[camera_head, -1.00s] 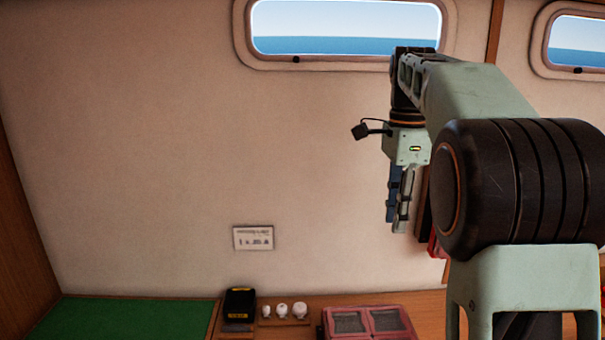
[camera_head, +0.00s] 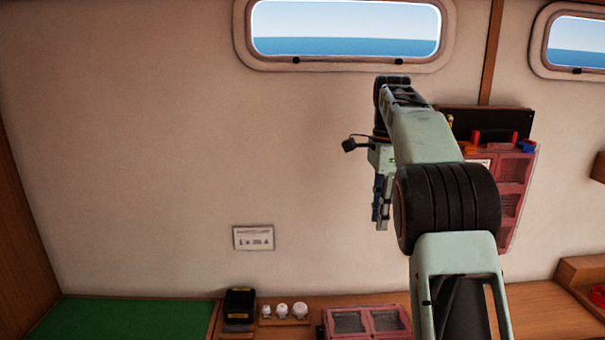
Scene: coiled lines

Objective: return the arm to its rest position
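My arm rises from the lower right of the head view, bends at a large dark joint and reaches up and away towards the wall. My gripper (camera_head: 381,202) hangs from its end, fingers pointing down, in front of the bare wall below the larger window. The fingers are seen side-on and overlap, so I cannot tell whether they are open or shut. I see nothing hanging from them. The gripper is well above the counter and apart from it.
On the counter (camera_head: 527,312) are a green mat (camera_head: 130,318), a black box (camera_head: 240,303), several white knobs (camera_head: 283,311) and a red two-part case (camera_head: 367,322). A red wall rack (camera_head: 512,190) is partly behind my arm. The wall to the left is clear.

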